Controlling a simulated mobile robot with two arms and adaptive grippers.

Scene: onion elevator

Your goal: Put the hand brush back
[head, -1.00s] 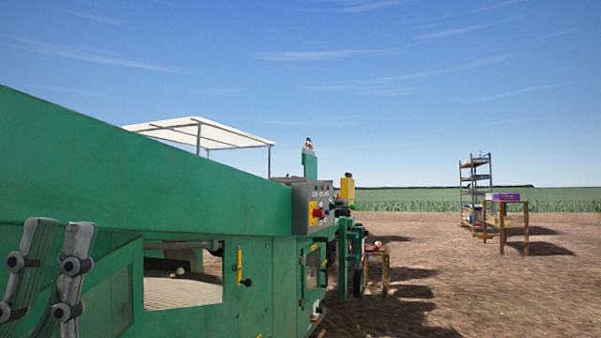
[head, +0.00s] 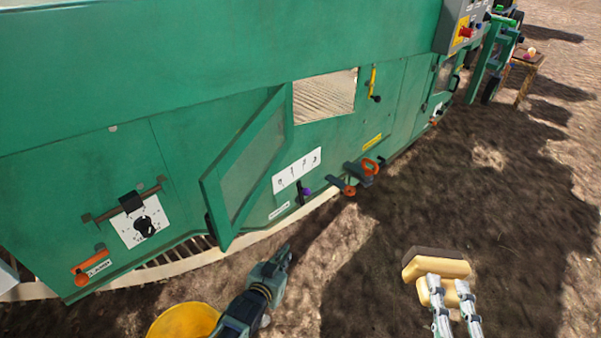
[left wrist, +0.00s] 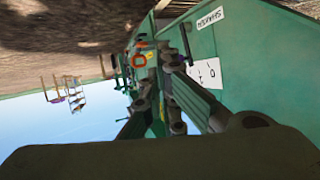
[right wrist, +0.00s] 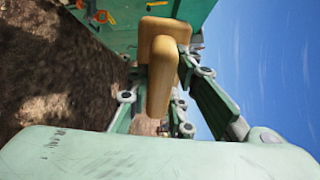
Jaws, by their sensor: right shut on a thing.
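The hand brush (head: 436,263) has a pale wooden body and handle with a dark bristle edge. My right gripper (head: 447,285) is shut on it and holds it in front of the green machine, over the dirt ground. In the right wrist view, the brush (right wrist: 162,75) sits between the fingers, its head pointing away from the wrist. My left gripper (head: 284,258) is near the machine's lower edge, left of the brush. No object shows between its fingers (left wrist: 158,85), and how far they are apart is unclear.
The green machine (head: 180,60) fills the back and left. Its windowed door (head: 243,165) stands open towards me. Orange-handled parts (head: 368,166) and a lever stick out low on the machine. A yellow bucket (head: 184,320) stands at bottom left. A small wooden table (head: 527,62) is at far right.

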